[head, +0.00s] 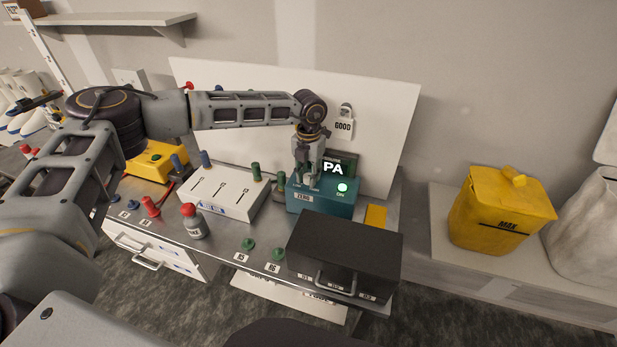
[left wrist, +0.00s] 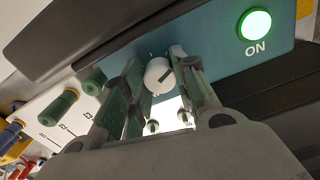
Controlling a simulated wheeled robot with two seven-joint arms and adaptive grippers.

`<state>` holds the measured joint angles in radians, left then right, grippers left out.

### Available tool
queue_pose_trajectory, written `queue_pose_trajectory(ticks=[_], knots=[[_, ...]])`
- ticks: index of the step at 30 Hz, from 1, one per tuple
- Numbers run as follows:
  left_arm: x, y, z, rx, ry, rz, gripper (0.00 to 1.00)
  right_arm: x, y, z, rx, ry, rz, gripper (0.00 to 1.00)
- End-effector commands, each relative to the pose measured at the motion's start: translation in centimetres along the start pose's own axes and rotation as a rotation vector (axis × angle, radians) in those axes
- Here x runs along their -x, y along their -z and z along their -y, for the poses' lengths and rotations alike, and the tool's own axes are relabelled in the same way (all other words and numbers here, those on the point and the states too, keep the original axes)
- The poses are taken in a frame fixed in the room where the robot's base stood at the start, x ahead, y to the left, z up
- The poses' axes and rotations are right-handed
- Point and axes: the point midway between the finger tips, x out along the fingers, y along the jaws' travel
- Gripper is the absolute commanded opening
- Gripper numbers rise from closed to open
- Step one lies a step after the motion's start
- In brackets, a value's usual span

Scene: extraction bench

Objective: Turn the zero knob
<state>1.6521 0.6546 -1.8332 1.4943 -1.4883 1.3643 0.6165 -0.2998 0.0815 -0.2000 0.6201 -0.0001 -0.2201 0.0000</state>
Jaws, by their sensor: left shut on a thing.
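The zero knob (left wrist: 159,76) is a round white dial with a dark pointer line on the face of the teal box (head: 337,206). In the head view the box stands on the bench below the white back panel, and my gripper hides the knob. My left gripper (head: 308,184) points down at the box above its ZERO label (head: 303,198). In the left wrist view my left gripper (left wrist: 154,88) has its two fingers on either side of the knob, shut on it. A lit green ON lamp (left wrist: 255,24) is beside it. My right gripper is not in view.
A dark drawer box (head: 343,250) stands in front of the teal box. A white slider box (head: 222,192) with green handles is to its left. A red-capped bottle (head: 193,221) and green knobs stand near the front edge. A yellow bin (head: 500,210) is at the right.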

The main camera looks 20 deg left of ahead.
Motion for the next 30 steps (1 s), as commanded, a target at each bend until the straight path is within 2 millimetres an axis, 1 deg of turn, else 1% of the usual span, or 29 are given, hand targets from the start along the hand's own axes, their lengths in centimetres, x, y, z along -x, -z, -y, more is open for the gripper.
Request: queue_pose_trajectory(ticks=[1,6,16,17,21,30], knots=[[-0.14,-0.03,-0.01,-0.02,0.001,0.001,0.04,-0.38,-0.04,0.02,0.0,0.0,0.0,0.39],[-0.03,-0.05,-0.05,-0.07,0.0,0.002,0.04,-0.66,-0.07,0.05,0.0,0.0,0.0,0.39],[0.08,-0.05,-0.07,-0.076,-0.001,0.002,0.04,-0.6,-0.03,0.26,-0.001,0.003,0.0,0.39],[0.08,-0.05,-0.07,-0.076,-0.001,0.002,0.32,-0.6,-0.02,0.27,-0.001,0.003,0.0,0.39],[0.07,-0.04,-0.06,-0.076,-0.001,0.001,0.5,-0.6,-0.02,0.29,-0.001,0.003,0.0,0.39],[0.03,-0.01,-0.03,-0.076,0.0,0.001,0.51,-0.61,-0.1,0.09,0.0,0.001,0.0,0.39]])
